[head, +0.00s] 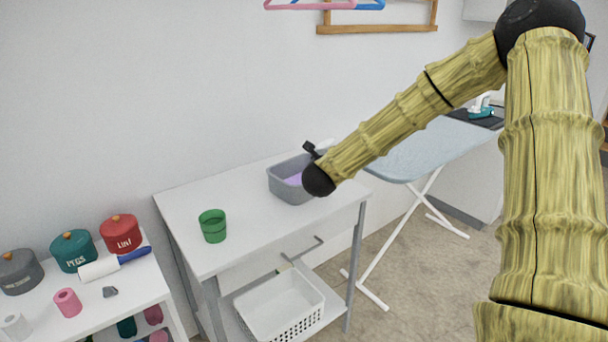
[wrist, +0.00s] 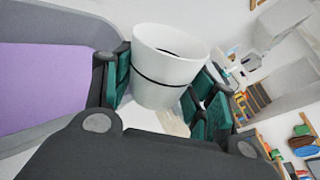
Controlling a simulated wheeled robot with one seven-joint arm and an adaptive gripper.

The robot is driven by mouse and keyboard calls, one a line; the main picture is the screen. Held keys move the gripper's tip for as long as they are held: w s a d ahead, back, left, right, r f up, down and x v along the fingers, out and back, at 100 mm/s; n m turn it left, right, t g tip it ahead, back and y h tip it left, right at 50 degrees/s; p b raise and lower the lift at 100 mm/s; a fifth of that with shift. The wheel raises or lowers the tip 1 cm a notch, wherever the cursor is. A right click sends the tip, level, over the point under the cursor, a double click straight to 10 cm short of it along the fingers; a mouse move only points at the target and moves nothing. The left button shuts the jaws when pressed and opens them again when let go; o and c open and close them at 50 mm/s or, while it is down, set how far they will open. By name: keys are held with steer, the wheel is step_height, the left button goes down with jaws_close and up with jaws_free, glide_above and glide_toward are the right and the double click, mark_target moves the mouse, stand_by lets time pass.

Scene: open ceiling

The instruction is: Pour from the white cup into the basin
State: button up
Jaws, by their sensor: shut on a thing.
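The white cup (wrist: 168,60) sits between the green pads of my gripper (wrist: 165,90) in the wrist view, shut on its sides. A dark ring runs around the cup, and its rim looks open; what it holds cannot be made out. The grey basin (head: 286,190) stands on the white table, with a purple surface inside it. In the wrist view the basin (wrist: 85,22) is at the left, beside the cup. In the head view my gripper (head: 312,150) is over the basin's far right side, mostly hidden by my arm, with only a bit of white showing there.
A green cup (head: 213,226) stands on the white table (head: 240,245), left of the basin. A white basket (head: 280,308) is on the shelf below. A side table at left holds labelled pots (head: 73,250) and a lint roller (head: 100,268). An ironing board (head: 425,150) stands at right.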

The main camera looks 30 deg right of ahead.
steer(key=shift+s+d+f+m+t+b, duration=0.35)
steer(key=shift+m+b, duration=0.25)
steer(key=shift+b, duration=0.6)
steer(key=shift+s+d+r+m+b, duration=0.35)
steer(key=shift+s+d+m+b, duration=0.15)
steer(key=shift+m+b, duration=0.45)
steer(key=b, duration=0.1)
steer(key=d+m+b, duration=0.1)
steer(key=b, duration=0.1)
steer(key=shift+s+f+t, duration=0.25)
steer(key=shift+s+f, duration=0.05)
steer(key=shift+m, duration=0.25)
